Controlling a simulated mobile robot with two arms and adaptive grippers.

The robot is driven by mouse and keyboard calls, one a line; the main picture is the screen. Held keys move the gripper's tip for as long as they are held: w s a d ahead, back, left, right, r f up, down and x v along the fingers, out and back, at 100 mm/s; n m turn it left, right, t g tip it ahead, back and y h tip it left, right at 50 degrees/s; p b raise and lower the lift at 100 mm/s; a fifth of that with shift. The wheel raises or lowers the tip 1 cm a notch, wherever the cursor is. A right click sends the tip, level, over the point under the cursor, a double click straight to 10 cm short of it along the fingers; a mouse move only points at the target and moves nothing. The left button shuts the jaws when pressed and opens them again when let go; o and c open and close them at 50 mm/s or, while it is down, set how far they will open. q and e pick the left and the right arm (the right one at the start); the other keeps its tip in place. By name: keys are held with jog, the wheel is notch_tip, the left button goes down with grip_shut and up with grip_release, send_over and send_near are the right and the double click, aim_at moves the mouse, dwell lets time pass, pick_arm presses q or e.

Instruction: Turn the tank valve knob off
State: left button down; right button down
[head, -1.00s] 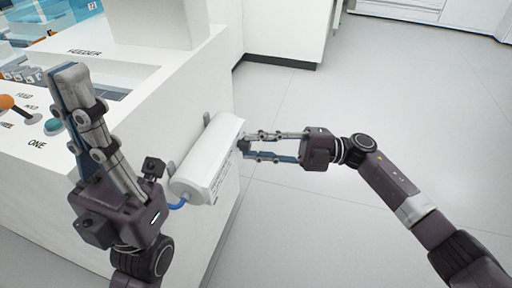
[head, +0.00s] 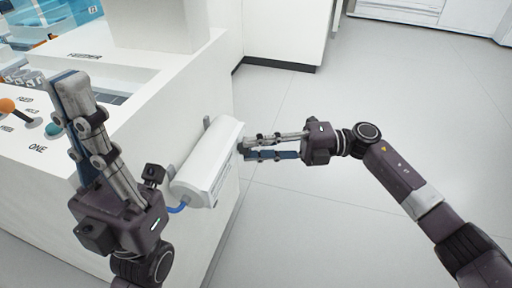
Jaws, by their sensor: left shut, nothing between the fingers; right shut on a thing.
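The white tank (head: 208,165) is a tilted cylinder mounted on the side of the white machine, with a blue hose at its lower end. My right gripper (head: 243,149) reaches in from the right, its fingertips at the tank's right side. It is shut on the valve knob, which is mostly hidden between and behind the fingertips. How far the knob is turned cannot be seen. My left gripper (head: 70,88) points up at the left, shut and empty, in front of the machine's panel and apart from the tank.
The white machine (head: 180,95) fills the left, with FEEDER lettering on its top. Its panel carries an orange-tipped lever (head: 8,106) and a teal button (head: 54,129) behind my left gripper. The grey floor (head: 390,100) at the right is open.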

jog(key=c, duration=1.7)
grip_release()
jog(key=shift+o, duration=0.2)
jog(key=shift+d, duration=0.15)
jog(key=d, duration=1.1)
jog(key=shift+w+d, duration=0.4)
jog(key=shift+w, duration=0.05)
